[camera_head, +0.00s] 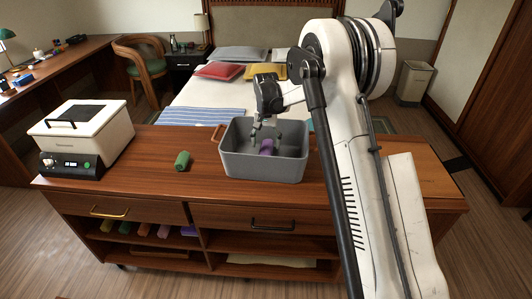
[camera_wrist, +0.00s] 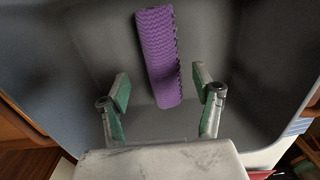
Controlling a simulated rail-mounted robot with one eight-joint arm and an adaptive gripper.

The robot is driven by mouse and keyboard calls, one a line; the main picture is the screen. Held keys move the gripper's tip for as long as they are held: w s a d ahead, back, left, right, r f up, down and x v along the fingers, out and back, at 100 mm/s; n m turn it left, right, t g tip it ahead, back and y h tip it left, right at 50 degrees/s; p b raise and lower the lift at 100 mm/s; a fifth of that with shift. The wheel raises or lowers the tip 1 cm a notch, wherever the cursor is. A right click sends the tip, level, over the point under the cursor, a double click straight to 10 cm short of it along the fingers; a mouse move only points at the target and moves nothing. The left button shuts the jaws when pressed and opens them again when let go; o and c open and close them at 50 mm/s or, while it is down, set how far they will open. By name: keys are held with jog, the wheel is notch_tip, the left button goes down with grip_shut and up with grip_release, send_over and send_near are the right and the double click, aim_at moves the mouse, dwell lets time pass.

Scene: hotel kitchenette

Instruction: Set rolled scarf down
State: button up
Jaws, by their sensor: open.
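A purple rolled scarf (camera_head: 266,147) lies in the grey bin (camera_head: 262,170) on the wooden counter. In the wrist view the purple roll (camera_wrist: 158,55) rests on the bin floor, its near end lying between my finger pads in the picture. My gripper (camera_head: 266,135) is over the bin with its fingers pointing down into it. The wrist view shows my gripper (camera_wrist: 160,85) open, with a gap on both sides of the roll. I cannot tell how far the fingertips are above the bin floor.
A white box-shaped appliance (camera_head: 88,133) with a dark lid panel stands at the counter's left end. Several coloured rolls (camera_head: 143,229) lie on the shelf below. The counter between appliance and bin is mostly clear. A bed (camera_head: 205,95) stands behind.

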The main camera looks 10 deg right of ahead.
aim_at(266, 151)
notch_tip(266, 151, up, 5)
jog(key=shift+r, duration=0.2)
jog(key=s+r+n+t, duration=0.2)
jog(key=s+r+t, duration=0.1)
jog(key=s+r, duration=1.6)
jog(key=s+f+n+t, duration=0.1)
jog(key=s+f+t, duration=0.1)
jog(key=s, duration=1)
jog(key=s+f+n+t, duration=0.1)
jog(key=s+f+t, duration=0.1)
jog(key=s, duration=1.1)
jog(key=shift+f, duration=0.2)
